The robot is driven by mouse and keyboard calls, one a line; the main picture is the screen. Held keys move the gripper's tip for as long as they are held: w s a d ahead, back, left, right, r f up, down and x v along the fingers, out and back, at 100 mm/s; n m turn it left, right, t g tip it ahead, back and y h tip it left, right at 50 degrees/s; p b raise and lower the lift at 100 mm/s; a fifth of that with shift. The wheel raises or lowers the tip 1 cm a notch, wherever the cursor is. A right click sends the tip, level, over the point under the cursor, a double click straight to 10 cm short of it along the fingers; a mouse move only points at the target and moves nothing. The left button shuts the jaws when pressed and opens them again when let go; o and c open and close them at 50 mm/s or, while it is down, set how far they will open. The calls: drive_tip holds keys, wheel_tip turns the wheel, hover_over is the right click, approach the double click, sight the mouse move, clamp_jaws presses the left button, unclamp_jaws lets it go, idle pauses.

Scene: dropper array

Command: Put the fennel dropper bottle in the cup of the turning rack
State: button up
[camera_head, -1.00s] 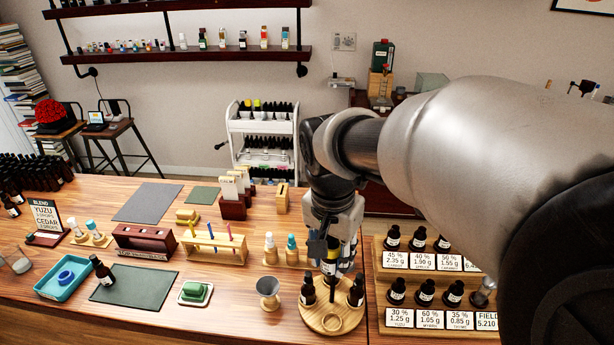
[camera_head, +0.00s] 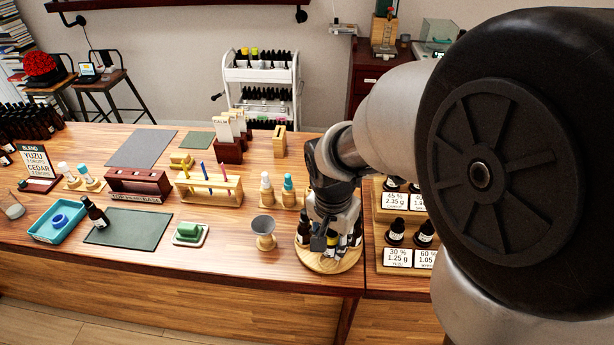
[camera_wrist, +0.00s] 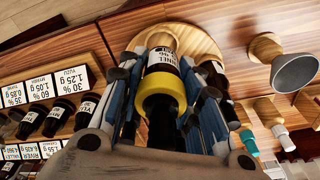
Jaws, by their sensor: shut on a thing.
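The fennel dropper bottle (camera_wrist: 163,82) is dark with a yellow collar and a white label, of which part of the name shows in the wrist view. My gripper (camera_head: 331,243) is shut on it, with its fingers on both sides. The bottle is over the turning rack (camera_head: 322,266), a round wooden disc, also visible behind it in the wrist view (camera_wrist: 203,42). Other dark bottles (camera_head: 303,232) stand on the rack beside my gripper. The front cup is hidden by my gripper and the bottle, so I cannot tell whether the bottle's base is in it.
A grey funnel on a wooden stand (camera_head: 264,230) is left of the rack. Two small bottles on a wooden stand (camera_head: 278,195) are behind it. A tiered shelf of labelled bottles (camera_head: 398,240) is close on the right. The table's front edge is just before the rack.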

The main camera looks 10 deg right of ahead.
sight(331, 250)
drive_tip(key=shift+f+b, duration=0.6)
drive_tip(key=shift+f, duration=1.4)
drive_tip(key=shift+f, duration=0.2)
drive_tip(key=o, duration=1.1)
drive_tip(key=shift+r, duration=0.2)
